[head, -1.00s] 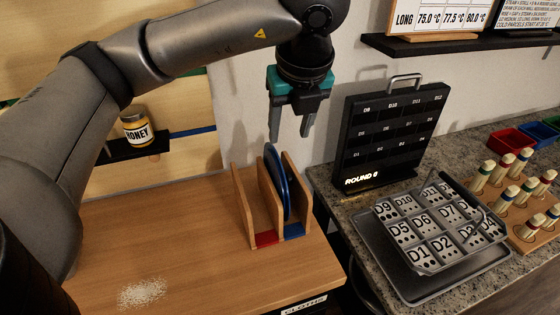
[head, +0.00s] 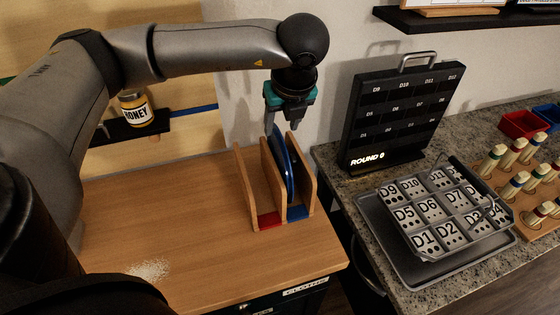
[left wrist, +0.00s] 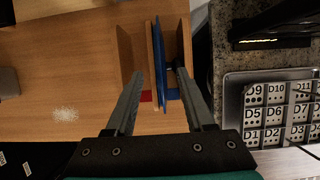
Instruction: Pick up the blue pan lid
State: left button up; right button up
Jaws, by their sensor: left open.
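The blue pan lid (head: 284,168) stands on edge in the right slot of a wooden rack (head: 308,180), above the blue floor strip. The left slot has a red strip and is empty. My left gripper (head: 284,130) is open, pointing down just above the lid's top edge. In the left wrist view the lid (left wrist: 162,62) shows edge-on as a thin blue line, lying between the lines of the two open fingers of my left gripper (left wrist: 160,85). I cannot tell whether the fingers touch the lid or rack. My right gripper is not in view.
A honey jar (head: 136,108) stands on a small black shelf at the left. To the right, a granite counter holds a black ROUND board (head: 398,112), a tray (head: 377,240) of numbered tiles and several pegs. The wooden top (head: 190,220) left of the rack is mostly clear, with some white crumbs.

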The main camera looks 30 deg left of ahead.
aim_at(279, 131)
pick_arm(q)
jog(key=shift+p+x, duration=0.4)
jog(key=shift+x, duration=2)
jog(key=shift+r, duration=0.1)
grip_shut()
jog(key=shift+w, duration=0.1)
